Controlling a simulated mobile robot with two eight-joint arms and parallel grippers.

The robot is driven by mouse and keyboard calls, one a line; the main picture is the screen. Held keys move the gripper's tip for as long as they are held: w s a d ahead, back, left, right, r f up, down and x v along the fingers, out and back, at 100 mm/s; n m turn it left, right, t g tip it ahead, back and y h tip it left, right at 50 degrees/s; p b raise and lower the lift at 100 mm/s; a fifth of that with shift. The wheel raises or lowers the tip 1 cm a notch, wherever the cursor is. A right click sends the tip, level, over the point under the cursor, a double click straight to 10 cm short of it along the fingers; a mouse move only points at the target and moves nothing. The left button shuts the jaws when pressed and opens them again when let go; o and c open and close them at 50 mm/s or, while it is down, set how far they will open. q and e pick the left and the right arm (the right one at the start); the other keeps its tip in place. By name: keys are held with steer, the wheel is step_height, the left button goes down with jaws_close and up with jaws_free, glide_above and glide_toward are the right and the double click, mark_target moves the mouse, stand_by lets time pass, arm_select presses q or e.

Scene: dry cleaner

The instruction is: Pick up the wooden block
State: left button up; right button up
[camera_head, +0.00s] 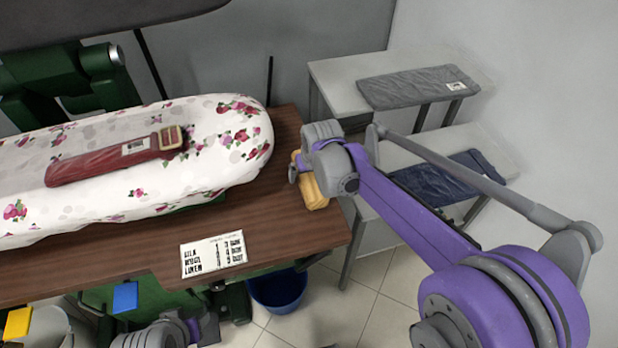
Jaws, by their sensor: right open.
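A yellow-brown wooden block (313,190) is at the right end of the brown tabletop, near its edge. My right gripper (299,172) is right at the block, reaching over it from the right. Its jaws are open, but the wrist hides most of the fingers and part of the block. I cannot tell whether a finger touches it. Part of my left arm, with a grey and purple end (160,334), shows at the bottom edge below the table; its jaws cannot be made out.
A floral ironing board (100,200) with a folded red garment (100,165) and a small ribbed tan item (171,137) covers the left. A printed card (213,254) lies on the tabletop (285,225). A blue bucket (278,290) stands below. Grey shelves (340,88) hold folded garments.

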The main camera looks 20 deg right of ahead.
jaws_close()
stand_by(0.5)
steer(key=shift+r, duration=0.15)
step_height(320, 180, up, 10)
steer(key=shift+f+p, duration=0.1)
steer(key=shift+p, duration=0.7)
steer(key=c, duration=0.6)
jaws_free()
steer(key=shift+c, duration=0.2)
steer(key=c, duration=0.7)
